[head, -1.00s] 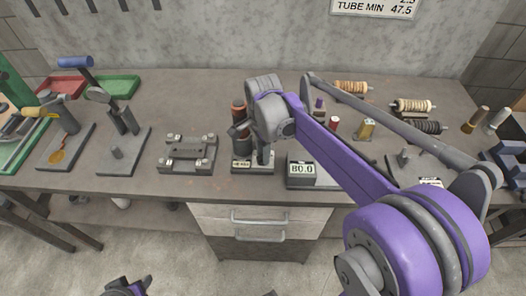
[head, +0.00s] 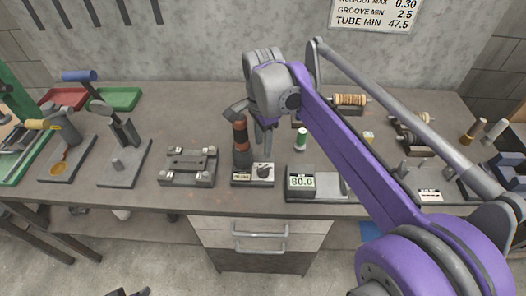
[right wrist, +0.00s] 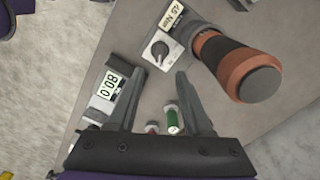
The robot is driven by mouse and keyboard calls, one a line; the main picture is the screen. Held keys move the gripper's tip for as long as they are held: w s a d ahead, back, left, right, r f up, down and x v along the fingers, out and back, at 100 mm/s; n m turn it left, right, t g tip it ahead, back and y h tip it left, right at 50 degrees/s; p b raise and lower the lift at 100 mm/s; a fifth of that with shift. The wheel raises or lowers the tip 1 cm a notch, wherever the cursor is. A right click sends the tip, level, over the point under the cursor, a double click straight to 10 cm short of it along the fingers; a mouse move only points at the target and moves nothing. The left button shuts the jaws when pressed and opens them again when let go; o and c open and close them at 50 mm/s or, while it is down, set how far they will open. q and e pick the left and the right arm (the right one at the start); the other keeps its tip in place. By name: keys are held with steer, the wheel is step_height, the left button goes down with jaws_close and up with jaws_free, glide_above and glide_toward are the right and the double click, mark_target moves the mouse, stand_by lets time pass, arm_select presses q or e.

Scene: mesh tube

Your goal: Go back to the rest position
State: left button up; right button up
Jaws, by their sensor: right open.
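My right gripper (head: 264,140) is raised above the workbench (head: 140,205), just behind and right of an upright black-and-orange cylinder. In the right wrist view its two fingers (right wrist: 157,95) are apart with nothing between them. The cylinder (head: 241,148) stands on a device with a knob and a small display (head: 254,176); it shows large in the right wrist view (right wrist: 235,65). Only a dark tip of my left gripper (head: 128,293) shows at the bottom edge of the head view, so its jaws are hidden.
A grey fixture (head: 188,166) and stands (head: 123,140) are to the left. Wire spools (head: 348,100) lie behind my right arm. Open floor lies in front.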

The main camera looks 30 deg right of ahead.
steer(key=shift+r, duration=0.45)
steer(key=s+a+f+n+t, duration=0.2)
steer(key=s+a+f+n, duration=0.1)
steer(key=s+f+n, duration=0.3)
steer(key=s+a+f+n+t+p, duration=0.1)
steer(key=s+a+f+n+t, duration=0.2)
steer(key=s+f+n, duration=0.3)
steer(key=s+a+n, duration=0.1)
steer(key=s+n, duration=0.3)
steer(key=n, duration=0.2)
steer(key=shift+f, duration=0.3)
